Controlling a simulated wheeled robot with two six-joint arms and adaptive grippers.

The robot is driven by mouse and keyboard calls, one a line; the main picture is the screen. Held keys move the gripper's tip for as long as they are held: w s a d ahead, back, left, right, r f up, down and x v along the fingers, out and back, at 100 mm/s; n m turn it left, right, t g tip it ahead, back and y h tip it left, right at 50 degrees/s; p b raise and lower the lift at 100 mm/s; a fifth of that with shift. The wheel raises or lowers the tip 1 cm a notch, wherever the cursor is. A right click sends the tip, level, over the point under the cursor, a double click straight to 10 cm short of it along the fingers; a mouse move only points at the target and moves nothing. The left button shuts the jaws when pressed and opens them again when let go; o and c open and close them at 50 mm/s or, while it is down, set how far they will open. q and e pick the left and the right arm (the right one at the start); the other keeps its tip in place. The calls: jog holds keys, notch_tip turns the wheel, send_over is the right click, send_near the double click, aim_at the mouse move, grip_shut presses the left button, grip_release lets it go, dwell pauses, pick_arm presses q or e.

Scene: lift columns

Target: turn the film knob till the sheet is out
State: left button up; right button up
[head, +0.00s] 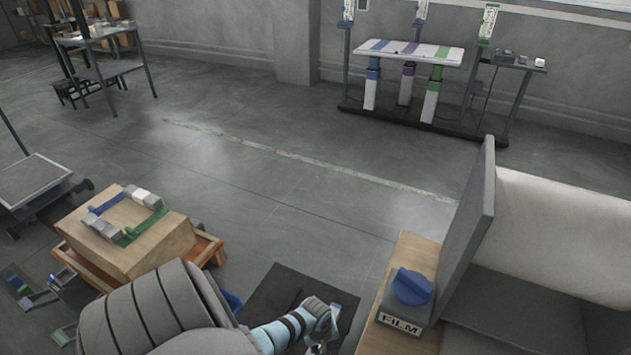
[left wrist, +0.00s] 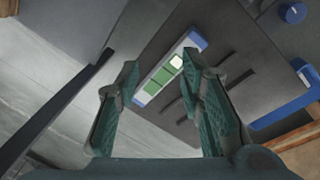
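The blue film knob (head: 412,287) sits on a grey block labelled FILM (head: 400,322) at the lower right of the head view. Beside it a pale, wide surface (head: 565,235) lies behind an upright grey panel; I cannot tell whether this is the sheet. My left gripper (head: 318,346) is low in the head view, left of the knob and apart from it. In the left wrist view my left gripper (left wrist: 160,68) has its fingers spread, with nothing clearly held. A blue knob (left wrist: 292,13) shows at that view's top right. My right gripper is out of view.
A wooden block (head: 150,245) with coloured handles stands left. A striped bench (head: 410,52) with lift columns stands at the back. The middle floor is clear.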

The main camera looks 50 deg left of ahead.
pick_arm(q)
jog(key=shift+m, duration=0.9)
jog(key=s+f, duration=0.1)
jog(key=f, duration=0.1)
jog(key=s+f+b, duration=0.1)
jog(key=s+f, duration=0.1)
jog(key=shift+s+f, duration=0.15)
jog(key=shift+s, duration=0.05)
